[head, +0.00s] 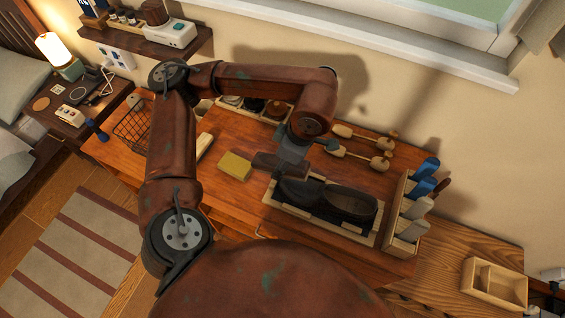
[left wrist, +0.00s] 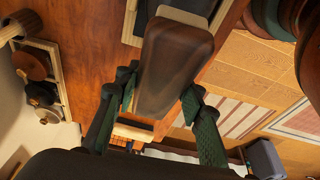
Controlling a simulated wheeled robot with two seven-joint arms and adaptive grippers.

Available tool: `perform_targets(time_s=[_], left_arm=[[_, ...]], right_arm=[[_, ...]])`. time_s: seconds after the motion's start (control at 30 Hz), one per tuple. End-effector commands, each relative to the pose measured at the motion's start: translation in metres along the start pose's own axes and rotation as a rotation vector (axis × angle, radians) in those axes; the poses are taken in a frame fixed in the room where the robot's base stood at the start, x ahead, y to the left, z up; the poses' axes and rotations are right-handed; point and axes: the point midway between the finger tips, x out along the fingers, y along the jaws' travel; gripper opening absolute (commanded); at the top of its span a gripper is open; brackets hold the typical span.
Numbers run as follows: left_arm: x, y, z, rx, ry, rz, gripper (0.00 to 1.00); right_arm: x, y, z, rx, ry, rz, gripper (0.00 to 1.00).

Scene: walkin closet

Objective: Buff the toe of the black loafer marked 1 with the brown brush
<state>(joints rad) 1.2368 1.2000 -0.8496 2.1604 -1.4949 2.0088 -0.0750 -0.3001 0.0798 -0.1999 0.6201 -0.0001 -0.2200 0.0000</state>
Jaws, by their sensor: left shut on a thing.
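The black loafer (head: 352,205) lies in a shallow pale wooden tray (head: 310,220) on the reddish wooden table; its number mark cannot be read. My left gripper (head: 290,152) reaches down just behind the loafer's left end. It is shut on the brown brush (head: 266,162), a dark brown block that fills the middle of the left wrist view (left wrist: 175,65) between the green fingers. In the head view the brush is just behind and left of the loafer; I cannot tell whether they touch. My right gripper is not in view.
A yellow sponge (head: 235,166) lies left of the brush. Wooden shoe trees (head: 358,155) lie behind the loafer. A wooden rack (head: 405,228) of blue and grey-handled items stands right of the tray. Tins in a holder (head: 232,105) and a wire basket (head: 132,127) stand at the back left.

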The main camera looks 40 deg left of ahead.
Motion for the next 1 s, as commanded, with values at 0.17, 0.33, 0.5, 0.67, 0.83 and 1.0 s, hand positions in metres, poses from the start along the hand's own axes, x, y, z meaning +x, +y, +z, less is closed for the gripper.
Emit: perform_targets(time_s=[0.17,0.33,0.5,0.67,0.83,1.0], left_arm=[[0.001,0.0,0.001,0.0,0.0,0.0,0.12],[0.008,0.0,0.004,0.001,0.0,-0.001,0.12],[0.015,0.0,0.009,0.001,0.0,-0.001,0.12],[0.021,0.0,0.013,0.001,0.0,-0.001,0.12],[0.028,0.0,0.017,0.001,0.0,-0.001,0.12],[0.034,0.0,0.021,0.001,0.0,-0.001,0.12]], right_arm=[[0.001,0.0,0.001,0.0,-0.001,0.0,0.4],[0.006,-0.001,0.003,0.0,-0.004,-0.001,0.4],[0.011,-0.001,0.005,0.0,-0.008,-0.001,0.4],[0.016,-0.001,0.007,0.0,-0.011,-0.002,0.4],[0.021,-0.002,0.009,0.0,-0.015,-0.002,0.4],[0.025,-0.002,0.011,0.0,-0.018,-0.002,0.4]])
